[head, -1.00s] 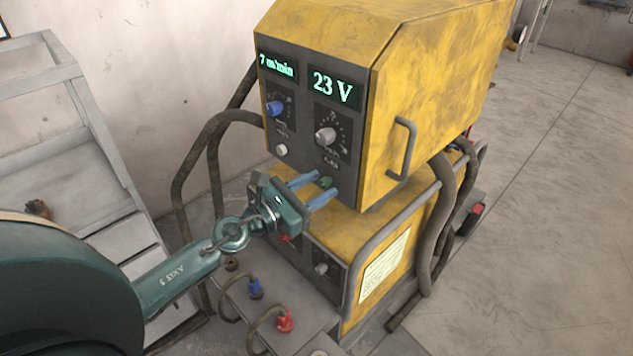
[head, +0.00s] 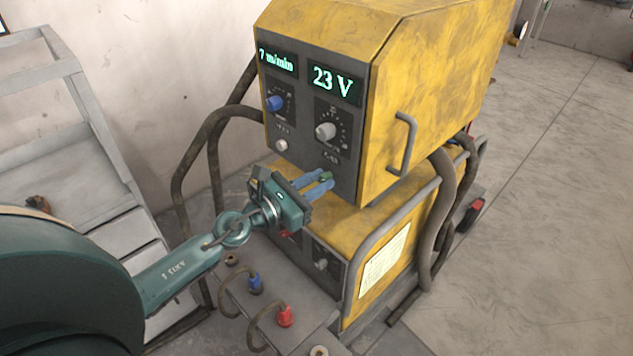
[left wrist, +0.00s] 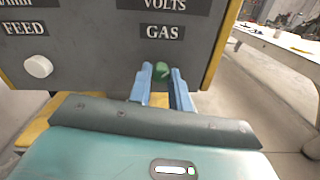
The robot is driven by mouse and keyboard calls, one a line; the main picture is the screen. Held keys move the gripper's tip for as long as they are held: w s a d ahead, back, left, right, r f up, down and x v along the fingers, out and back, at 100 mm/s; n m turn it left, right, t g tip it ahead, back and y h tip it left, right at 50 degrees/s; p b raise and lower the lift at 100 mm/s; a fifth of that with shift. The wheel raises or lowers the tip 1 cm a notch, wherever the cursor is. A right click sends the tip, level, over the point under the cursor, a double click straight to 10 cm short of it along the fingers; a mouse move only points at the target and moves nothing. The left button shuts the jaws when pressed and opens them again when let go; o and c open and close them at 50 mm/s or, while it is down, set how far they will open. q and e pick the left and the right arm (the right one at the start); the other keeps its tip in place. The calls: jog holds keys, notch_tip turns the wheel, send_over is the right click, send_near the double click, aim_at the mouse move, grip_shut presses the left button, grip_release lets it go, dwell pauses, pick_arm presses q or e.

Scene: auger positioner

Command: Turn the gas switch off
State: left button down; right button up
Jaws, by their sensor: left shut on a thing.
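The yellow machine (head: 425,85) has a dark front panel with displays reading 7 m/min and 23 V. The gas switch is a green knob (left wrist: 162,70) below the GAS label in the left wrist view; in the head view it shows as a small green spot (head: 326,176). My left gripper (head: 323,182) is at the lower part of the panel. Its blue fingers (left wrist: 162,78) are shut on the green knob, one on each side. The switch's exact turn angle is hard to read. My right gripper is not in view.
A grey handle (head: 403,145) sticks out from the machine's side. Blue (head: 256,284) and red (head: 286,316) plugs with cables lie below. Floor at right is clear.

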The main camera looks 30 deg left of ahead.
pick_arm(q)
jog(key=n, duration=0.8)
jog(key=shift+d+n+t, duration=0.1)
jog(key=shift+n+t, duration=0.2)
jog(key=shift+n, duration=0.1)
jog(key=n+p, duration=0.1)
jog(key=n, duration=0.1)
jog(key=shift+n, duration=0.4)
jog(key=n, duration=0.2)
jog(key=shift+n+p, duration=0.4)
jog(key=shift+n+y, duration=0.3)
jog(key=shift+n, duration=0.5)
jog(key=shift+n+t+p, duration=0.3)
jog(key=shift+n+p, duration=0.25)
jog(key=shift+n, duration=0.75)
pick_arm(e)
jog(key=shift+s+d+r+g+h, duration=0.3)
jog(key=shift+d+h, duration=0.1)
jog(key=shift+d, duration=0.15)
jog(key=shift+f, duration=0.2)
